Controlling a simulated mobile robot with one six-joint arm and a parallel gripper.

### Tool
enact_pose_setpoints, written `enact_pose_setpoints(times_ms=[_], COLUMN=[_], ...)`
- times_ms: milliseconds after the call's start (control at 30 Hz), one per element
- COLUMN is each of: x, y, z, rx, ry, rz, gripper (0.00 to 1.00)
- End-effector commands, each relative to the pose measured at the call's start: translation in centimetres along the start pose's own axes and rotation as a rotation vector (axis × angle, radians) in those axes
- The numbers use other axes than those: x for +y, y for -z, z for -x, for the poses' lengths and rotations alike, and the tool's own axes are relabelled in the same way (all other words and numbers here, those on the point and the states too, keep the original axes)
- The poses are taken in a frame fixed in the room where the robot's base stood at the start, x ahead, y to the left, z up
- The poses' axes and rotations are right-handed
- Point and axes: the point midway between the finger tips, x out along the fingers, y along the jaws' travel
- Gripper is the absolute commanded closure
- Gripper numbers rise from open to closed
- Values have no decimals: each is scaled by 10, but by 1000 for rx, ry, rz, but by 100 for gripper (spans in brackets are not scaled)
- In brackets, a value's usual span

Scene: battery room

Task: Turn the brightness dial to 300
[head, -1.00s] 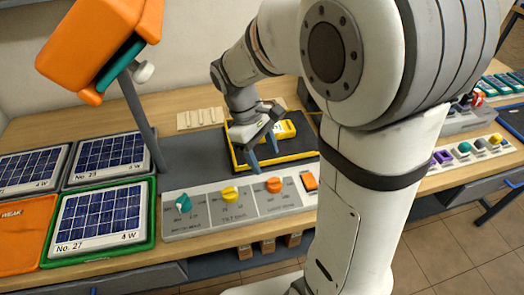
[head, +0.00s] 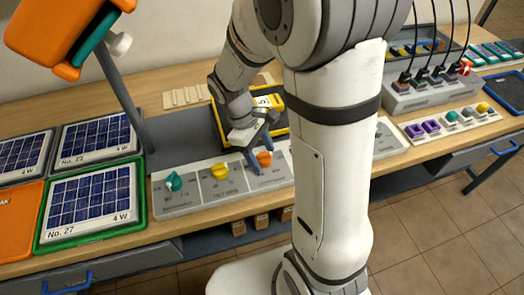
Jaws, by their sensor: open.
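A light grey dial panel (head: 200,203) lies along the front of the bench. It carries a teal dial (head: 174,181), a yellow dial (head: 220,171) and an orange dial (head: 265,159). The printing is too small to tell which is the brightness dial or read its setting. My gripper (head: 261,156) points down at the orange dial, its blue-grey fingers apart and close to it. I cannot tell whether they touch it. My arm hides the panel's right part.
A yellow meter (head: 272,101) lies in a yellow-edged tray behind my gripper. Solar panels (head: 90,203) lie at left, beneath an orange lamp (head: 60,30) on a grey post (head: 122,95). At right are a charger with cables (head: 430,92) and a strip of coloured knobs (head: 452,122).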

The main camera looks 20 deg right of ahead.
Motion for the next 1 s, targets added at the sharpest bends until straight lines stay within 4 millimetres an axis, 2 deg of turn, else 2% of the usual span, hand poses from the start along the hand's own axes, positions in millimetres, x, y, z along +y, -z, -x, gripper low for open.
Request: enact_pose_setpoints(times_ms=[67, 567, 1000], x=[0, 0, 2], y=[0, 0, -1], z=[0, 0, 1], rx=[0, 0, -1], ry=[0, 1, 41], rz=[0, -2, -96], gripper=[45, 86, 86])
